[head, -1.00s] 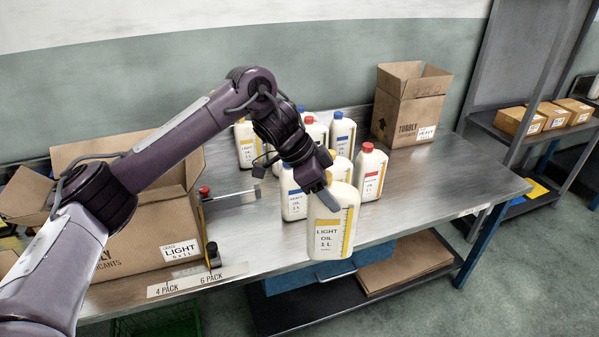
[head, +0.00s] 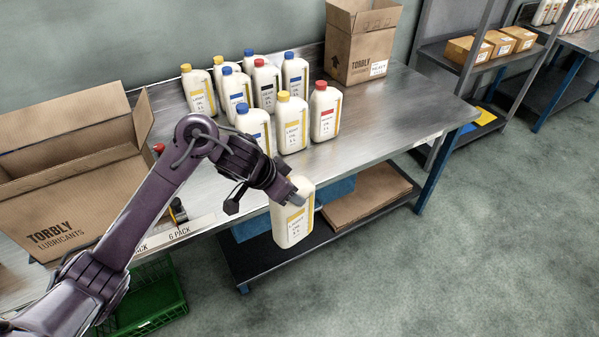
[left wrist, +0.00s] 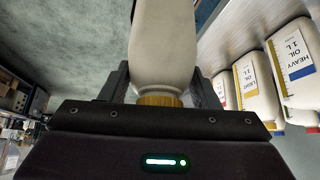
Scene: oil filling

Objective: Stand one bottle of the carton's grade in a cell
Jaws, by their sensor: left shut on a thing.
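My left gripper (head: 291,191) is shut on a white light oil bottle (head: 293,228) with a yellow label. It holds the bottle upright near its top, out in front of the bench's front edge. In the left wrist view the held bottle (left wrist: 163,45) and its yellow cap (left wrist: 159,101) sit between the fingers. The open carton (head: 75,205) stands at the left of the bench with its flaps up; its inside and cells are hidden, and its grade label is not in view. My right gripper is not in view.
Several bottles stand on the bench: yellow-capped (head: 292,124), blue-capped (head: 254,128) and red-capped (head: 324,113). A heavy-grade carton (head: 362,48) stands at the back right. A pack-size strip (head: 175,235) runs along the front edge. A green crate (head: 150,300) is below. The right bench top is clear.

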